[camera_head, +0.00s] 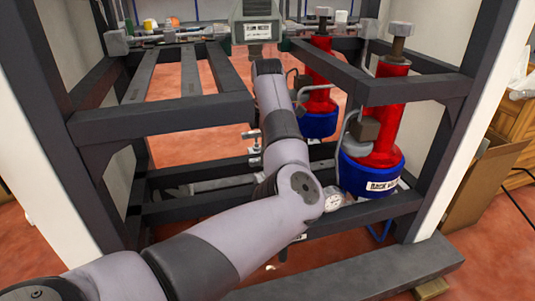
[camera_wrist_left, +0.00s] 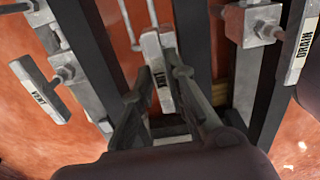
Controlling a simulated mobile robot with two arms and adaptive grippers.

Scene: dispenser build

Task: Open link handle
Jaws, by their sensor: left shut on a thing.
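The link handle (camera_wrist_left: 155,62) is a pale grey bar with a dark "LINK" label, in the upper middle of the left wrist view. My left gripper (camera_wrist_left: 158,88) has one finger on each side of the handle's lower part and is shut on it. The handle runs roughly lengthwise in that view, tilted slightly. In the head view my left arm reaches up into the frame; its gripper and the link handle are hidden there. My right gripper is in neither view.
The vent handle (camera_wrist_left: 38,88) is left of my gripper, and the drain handle (camera_wrist_left: 301,42) is at the right edge. Dark frame bars (camera_head: 165,125) surround my arm. Two red cylinders with blue bases, including the nearer one (camera_head: 386,125), stand on the right.

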